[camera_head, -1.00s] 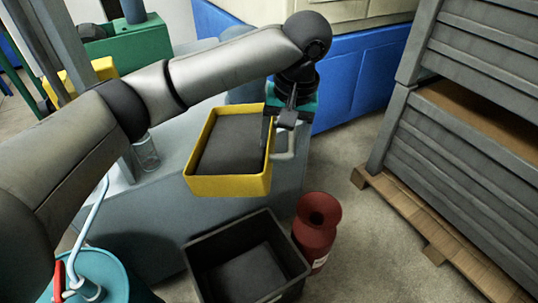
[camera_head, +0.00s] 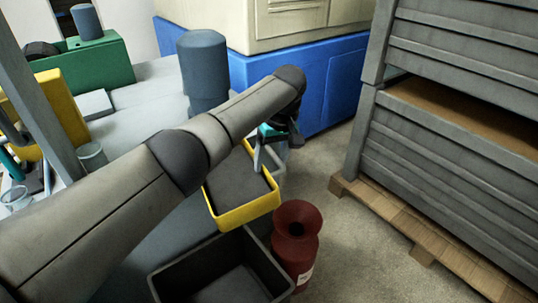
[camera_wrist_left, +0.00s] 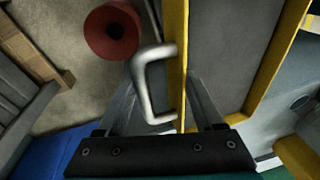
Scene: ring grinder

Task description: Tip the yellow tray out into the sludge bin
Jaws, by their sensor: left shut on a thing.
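The yellow tray (camera_head: 250,217) is held up in front of the grey bench, with a dark grey fill (camera_head: 235,190) inside. In the head view its near edge is just above the back of the black bin (camera_head: 270,257), which I take as the sludge bin. The bin stands on the floor and has dark matter in it. My left gripper (camera_head: 268,145) is at the tray's far right side. In the left wrist view its fingers (camera_wrist_left: 163,112) are around the tray's silver handle (camera_wrist_left: 141,75), beside the yellow wall (camera_wrist_left: 176,50). My right gripper is out of view.
A red canister (camera_head: 296,243) stands right beside the bin. A wooden pallet (camera_head: 400,228) with grey crates (camera_head: 445,155) is at the right. A blue cabinet base (camera_head: 335,85) is behind. Floor between canister and pallet is clear.

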